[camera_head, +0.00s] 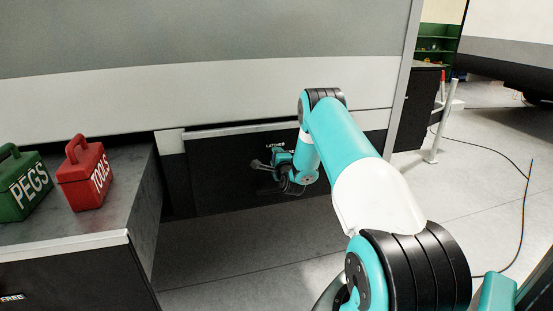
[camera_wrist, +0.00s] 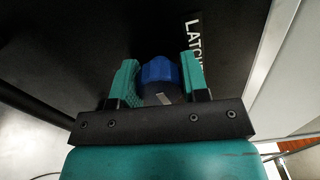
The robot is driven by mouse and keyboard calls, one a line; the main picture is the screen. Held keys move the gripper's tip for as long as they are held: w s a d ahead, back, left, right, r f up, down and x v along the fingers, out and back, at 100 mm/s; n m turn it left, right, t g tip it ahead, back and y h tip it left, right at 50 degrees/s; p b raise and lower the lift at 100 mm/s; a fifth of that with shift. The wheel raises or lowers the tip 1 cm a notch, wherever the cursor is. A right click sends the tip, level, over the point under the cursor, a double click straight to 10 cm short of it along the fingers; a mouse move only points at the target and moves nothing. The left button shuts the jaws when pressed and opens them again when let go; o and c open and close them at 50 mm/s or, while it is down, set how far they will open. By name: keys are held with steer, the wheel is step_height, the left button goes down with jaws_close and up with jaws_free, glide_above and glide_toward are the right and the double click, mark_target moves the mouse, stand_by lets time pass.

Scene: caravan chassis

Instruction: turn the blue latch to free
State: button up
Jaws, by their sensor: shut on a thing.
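The blue latch (camera_wrist: 161,72) is a blue knob on a black panel. In the wrist view it sits between the two teal fingers of my gripper (camera_wrist: 159,78), which is shut on it. A white label reading "LATCH" (camera_wrist: 196,38), partly cut by a finger, is just right of the knob. In the head view my gripper (camera_head: 268,165) reaches the dark panel (camera_head: 225,170) under the caravan's side. I cannot tell the latch's exact turn angle.
A counter (camera_head: 65,240) at the left holds a green "PEGS" box (camera_head: 25,190) and a red "TOOLS" box (camera_head: 85,178). A small "FREE" label (camera_head: 12,298) is on its front. A white post (camera_head: 443,120) and a cable (camera_head: 520,220) are on the right floor.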

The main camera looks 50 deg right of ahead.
steer(key=shift+m, duration=0.6)
steer(key=o, duration=0.9)
steer(key=shift+s, duration=0.1)
steer(key=shift+s+a+f, duration=0.1)
steer(key=shift+s+a, duration=0.05)
steer(key=shift+s, duration=0.05)
steer(key=b+v, duration=1.6)
steer(key=b, duration=0.4)
steer(key=shift+s+a+b, duration=0.15)
steer(key=shift+s+b, duration=0.2)
steer(key=shift+b, duration=0.05)
